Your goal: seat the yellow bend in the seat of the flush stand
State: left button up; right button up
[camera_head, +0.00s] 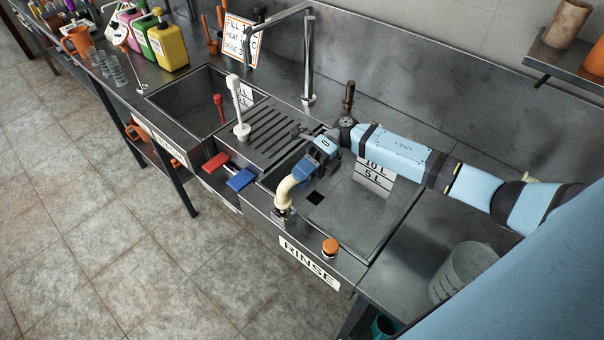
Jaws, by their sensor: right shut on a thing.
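The pale yellow bend (287,192) is a curved pipe over the front left part of the rinse basin. My right gripper (301,171) is shut on its upper end, and the bend curves down from the jaws toward the front rim. Its lower end meets or stands just above a small dark metal fitting (281,214) at that rim, which looks like the flush stand. The seat is hidden by the bend, and I cannot tell whether the end sits in it. My left gripper is not in view.
The rinse basin (345,215) has a dark square opening. An orange-topped knob (330,246) is on its front rim. Red (216,162) and blue (240,180) handles, a white upright piece (240,110) and a tall tap (308,60) stand nearby. A clear bucket (462,270) is at right.

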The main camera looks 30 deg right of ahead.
aim_at(288, 199)
jog(key=shift+f+b, duration=1.8)
jog(key=shift+f, duration=0.15)
jog(key=o, duration=1.1)
jog(key=shift+b+v, duration=1.45)
jog(key=shift+v, duration=5.5)
jog(key=shift+w, duration=0.1)
